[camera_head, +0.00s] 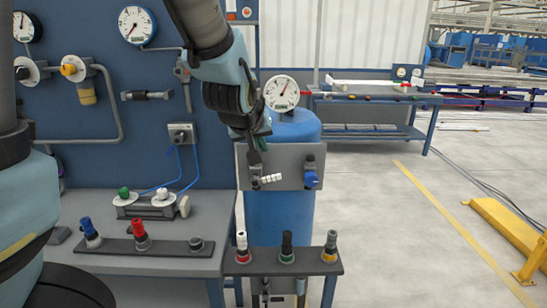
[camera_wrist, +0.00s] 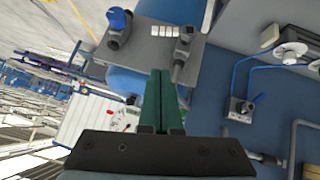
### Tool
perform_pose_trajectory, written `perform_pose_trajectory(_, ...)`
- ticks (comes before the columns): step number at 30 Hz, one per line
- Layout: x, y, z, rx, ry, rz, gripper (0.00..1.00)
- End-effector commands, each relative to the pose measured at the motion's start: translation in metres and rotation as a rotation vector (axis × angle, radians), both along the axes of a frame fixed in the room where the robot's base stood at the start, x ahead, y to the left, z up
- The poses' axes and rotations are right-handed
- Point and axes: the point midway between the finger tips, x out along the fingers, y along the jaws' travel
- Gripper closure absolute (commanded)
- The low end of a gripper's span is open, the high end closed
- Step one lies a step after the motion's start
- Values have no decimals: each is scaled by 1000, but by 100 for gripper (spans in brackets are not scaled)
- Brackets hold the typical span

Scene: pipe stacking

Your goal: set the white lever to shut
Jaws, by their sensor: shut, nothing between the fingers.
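The white lever (camera_head: 271,178) is short and ribbed. It points right, nearly level, from a dark valve (camera_head: 256,176) on the left part of a grey plate (camera_head: 284,160) in front of a blue tank. In the wrist view the lever (camera_wrist: 160,31) shows beyond my fingertips, beside its valve (camera_wrist: 184,40). My gripper (camera_head: 255,160) points down just above the valve, with its green fingers (camera_wrist: 160,76) together and empty. In the wrist view the fingertips appear apart from the lever. The head view does not show clearly whether they touch the valve.
A blue-handled valve (camera_head: 311,177) sits to the right on the same plate. A pressure gauge (camera_head: 281,93) stands above the tank (camera_head: 296,128). Below is a small shelf (camera_head: 263,265) with several capped fittings. Open floor lies to the right.

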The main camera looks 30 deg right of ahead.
Motion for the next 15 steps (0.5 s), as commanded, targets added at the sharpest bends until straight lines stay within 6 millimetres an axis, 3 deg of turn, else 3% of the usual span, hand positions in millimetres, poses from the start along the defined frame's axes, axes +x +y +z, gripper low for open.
perform_pose_trajectory(5,4,7,0,-39,-7,26,100)
perform_pose_trajectory(15,24,-9,-25,-35,-8,26,100)
